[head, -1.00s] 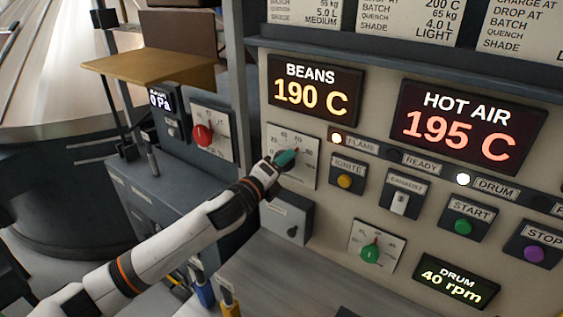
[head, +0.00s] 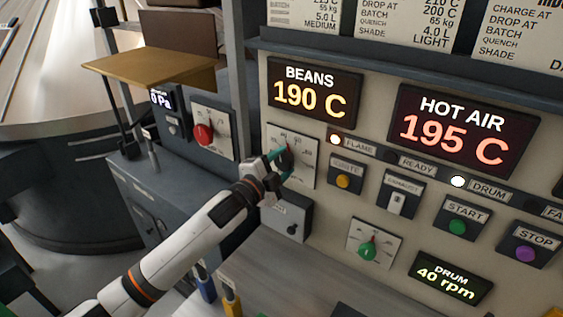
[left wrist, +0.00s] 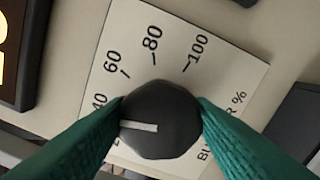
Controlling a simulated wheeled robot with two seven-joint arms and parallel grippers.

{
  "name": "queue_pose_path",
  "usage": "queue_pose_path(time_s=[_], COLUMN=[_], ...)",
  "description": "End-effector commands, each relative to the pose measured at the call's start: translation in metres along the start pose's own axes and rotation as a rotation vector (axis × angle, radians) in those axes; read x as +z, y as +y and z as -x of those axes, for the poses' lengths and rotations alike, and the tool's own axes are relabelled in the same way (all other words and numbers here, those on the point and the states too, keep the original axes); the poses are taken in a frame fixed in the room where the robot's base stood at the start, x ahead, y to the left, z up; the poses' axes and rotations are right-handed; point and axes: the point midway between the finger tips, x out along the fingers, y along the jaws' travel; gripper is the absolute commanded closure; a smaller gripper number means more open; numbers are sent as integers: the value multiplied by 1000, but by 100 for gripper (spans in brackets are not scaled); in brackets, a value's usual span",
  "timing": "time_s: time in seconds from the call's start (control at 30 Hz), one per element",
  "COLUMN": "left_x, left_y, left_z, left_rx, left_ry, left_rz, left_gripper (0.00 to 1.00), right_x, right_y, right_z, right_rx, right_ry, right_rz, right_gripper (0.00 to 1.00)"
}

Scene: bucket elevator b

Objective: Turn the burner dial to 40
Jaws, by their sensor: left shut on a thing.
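The burner dial (left wrist: 162,108) is a dark, faceted knob with a white pointer line. In the left wrist view it sits on a white scale plate (left wrist: 225,62) marked 40, 60, 80 and 100. The pointer line points left, a little below the 40 mark, beside a partly hidden lower number. My left gripper (left wrist: 161,116) has its teal fingers on opposite sides of the dial, shut on it. In the head view the left gripper (head: 279,160) is at the scale plate (head: 304,172) and hides much of it. My right gripper is out of view.
A red knob (head: 203,134) is on a plate to the left. A grey box (head: 287,217) is below the gripper. The ignite button (head: 343,181), exhaust switch (head: 396,201) and green knob (head: 368,250) are to the right and below. The BEANS display (head: 312,91) is above.

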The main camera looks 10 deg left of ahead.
Motion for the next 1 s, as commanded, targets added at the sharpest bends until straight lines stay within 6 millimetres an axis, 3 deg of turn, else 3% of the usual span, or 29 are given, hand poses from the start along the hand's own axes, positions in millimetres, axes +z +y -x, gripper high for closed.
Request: queue_pose_path(time_s=[0.3,0.8,0.83,0.93,1.0], left_x=[-1,-1,-1,-1,-1], left_y=[0,-1,-1,-1,-1], left_z=[0,0,0,0,0], left_rx=[-1,-2,-2,-2,-2], left_ry=[2,2,2,1,1], left_rz=[107,123,123,123,122], left_gripper=[74,74,48,32,30], right_x=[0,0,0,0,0], right_y=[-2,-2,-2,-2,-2], right_z=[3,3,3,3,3], right_rx=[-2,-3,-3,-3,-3], right_ry=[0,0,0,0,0], right_rz=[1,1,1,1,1], right_gripper=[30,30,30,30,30])
